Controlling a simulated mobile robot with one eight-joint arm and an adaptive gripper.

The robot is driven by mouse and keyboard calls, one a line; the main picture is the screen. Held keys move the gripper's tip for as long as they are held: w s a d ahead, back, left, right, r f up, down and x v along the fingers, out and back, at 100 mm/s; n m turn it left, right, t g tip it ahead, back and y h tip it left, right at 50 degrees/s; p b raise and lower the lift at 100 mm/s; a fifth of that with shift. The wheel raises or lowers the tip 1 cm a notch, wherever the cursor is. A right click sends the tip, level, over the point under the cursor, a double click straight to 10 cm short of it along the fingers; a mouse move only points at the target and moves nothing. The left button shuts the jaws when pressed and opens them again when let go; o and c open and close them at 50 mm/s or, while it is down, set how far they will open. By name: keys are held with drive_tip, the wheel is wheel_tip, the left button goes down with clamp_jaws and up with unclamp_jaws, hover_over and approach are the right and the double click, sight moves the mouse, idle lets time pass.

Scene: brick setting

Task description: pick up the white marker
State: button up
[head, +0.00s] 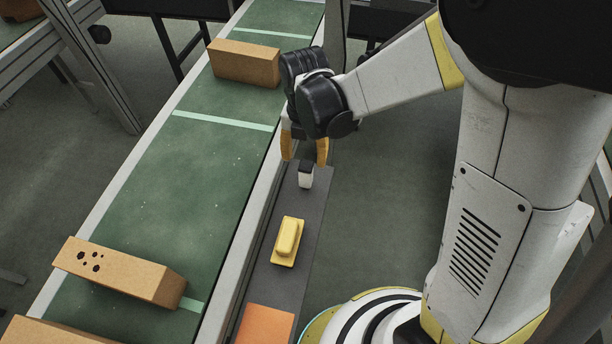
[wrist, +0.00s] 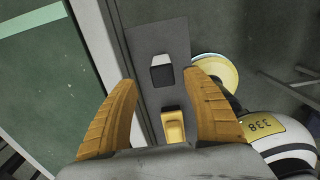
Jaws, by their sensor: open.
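The white marker (head: 306,180) has a white body and a black top. It stands on a narrow dark grey shelf (head: 299,214) beside the conveyor. My gripper (head: 304,162) is open, pointing down, with one orange finger on each side and nothing held. In the head view the marker shows just below and between the fingertips. In the wrist view the marker (wrist: 162,75) shows in the gap ahead of the two fingertips (wrist: 161,82), apparently apart from both. How much height lies between them is hard to tell.
An orange block (head: 266,324) lies at the shelf's near end. The green conveyor (head: 150,190) at left carries cardboard boxes (head: 245,63). Its metal rail borders the shelf.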

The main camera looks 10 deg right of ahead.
sight(306, 165)
drive_tip(key=f+b, duration=0.1)
drive_tip(key=f, duration=0.1)
drive_tip(key=f+b, duration=0.1)
drive_tip(key=f, duration=0.1)
drive_tip(key=shift+s+d+f, duration=0.1)
drive_tip(key=shift+d+f, duration=0.1)
drive_tip(key=shift+f, duration=0.1)
drive_tip(key=shift+r, duration=0.1)
drive_tip(key=shift+c, duration=0.2)
clamp_jaws()
drive_tip(key=shift+r, duration=0.1)
wheel_tip(306, 165, up, 4)
drive_tip(key=p, duration=0.2)
drive_tip(key=shift+r+p, duration=0.2)
drive_tip(key=shift+p, duration=0.1)
drive_tip(key=s+d+r+p, duration=0.1)
drive_tip(key=d+r+p, duration=0.1)
drive_tip(key=d, duration=0.3)
drive_tip(key=s+d+r+p, duration=0.1)
drive_tip(key=d+r, duration=0.3)
drive_tip(key=d, duration=0.2)
drive_tip(key=shift+d+r+p, duration=0.25)
drive_tip(key=shift+p, duration=0.1)
drive_tip(key=shift+s, duration=0.1)
